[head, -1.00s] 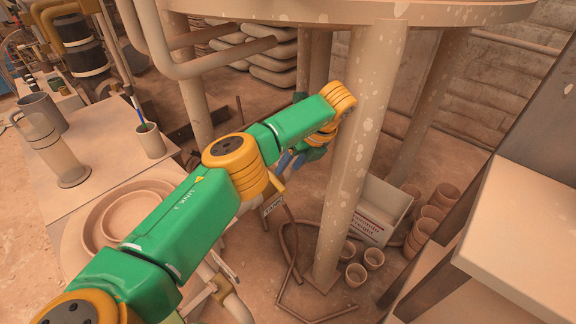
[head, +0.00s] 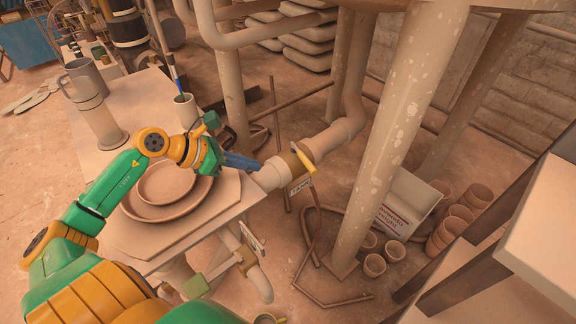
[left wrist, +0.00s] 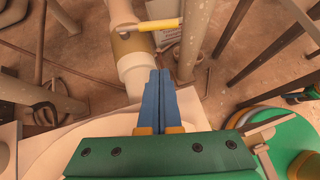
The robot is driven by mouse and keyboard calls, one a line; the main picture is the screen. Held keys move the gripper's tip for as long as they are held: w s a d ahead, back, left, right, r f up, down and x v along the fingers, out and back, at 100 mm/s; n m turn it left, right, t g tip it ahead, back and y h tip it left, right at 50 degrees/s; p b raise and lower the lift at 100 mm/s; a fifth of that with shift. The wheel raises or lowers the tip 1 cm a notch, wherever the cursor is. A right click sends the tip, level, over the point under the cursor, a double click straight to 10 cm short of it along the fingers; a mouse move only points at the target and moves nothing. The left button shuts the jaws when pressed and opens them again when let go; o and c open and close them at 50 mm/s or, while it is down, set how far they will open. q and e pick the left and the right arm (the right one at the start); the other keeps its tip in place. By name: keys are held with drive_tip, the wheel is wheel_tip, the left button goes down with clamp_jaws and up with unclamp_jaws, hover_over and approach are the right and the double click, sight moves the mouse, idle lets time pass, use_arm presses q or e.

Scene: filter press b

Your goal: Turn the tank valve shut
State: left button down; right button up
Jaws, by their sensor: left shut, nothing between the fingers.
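The tank valve (head: 290,166) is a brass-coloured body on a pale pipe, with a yellow lever (head: 304,158) and a hanging tag that seems to read TANK. The lever lies crosswise to the pipe. In the left wrist view the lever (left wrist: 160,25) points right from the valve body (left wrist: 132,43), beyond my fingertips. My left gripper (head: 256,164) has blue fingers, shut and empty. It is to the left of the valve, above the table's edge, apart from the lever.
Round dishes (head: 165,185) sit on the table (head: 135,232) under my left arm. A tank leg (head: 395,130) stands right of the valve. Clay pots (head: 460,212) and a white box (head: 408,205) are on the floor.

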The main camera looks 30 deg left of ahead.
sight(306, 164)
use_arm(q)
drive_tip(key=x, duration=0.4)
drive_tip(key=w+r+b+x, duration=0.1)
drive_tip(key=x, duration=0.3)
drive_tip(key=d+r+x, duration=0.1)
drive_tip(key=x, duration=0.3)
drive_tip(key=shift+w+b, duration=0.35)
use_arm(e)
drive_tip(key=shift+w+a+f, duration=0.15)
drive_tip(key=shift+w+a, duration=0.4)
drive_tip(key=shift+w, duration=0.25)
use_arm(q)
drive_tip(key=shift+w+d+r+p, duration=0.15)
drive_tip(key=shift+w+d, duration=0.15)
drive_tip(key=shift+d, duration=0.2)
drive_tip(key=shift+w+d+f+p, duration=0.1)
drive_tip(key=shift+w+d+p, duration=0.05)
drive_tip(key=shift+w+d, duration=0.3)
drive_tip(key=shift+s, duration=0.1)
use_arm(e)
drive_tip(key=shift+d, duration=0.15)
drive_tip(key=shift+s, duration=0.1)
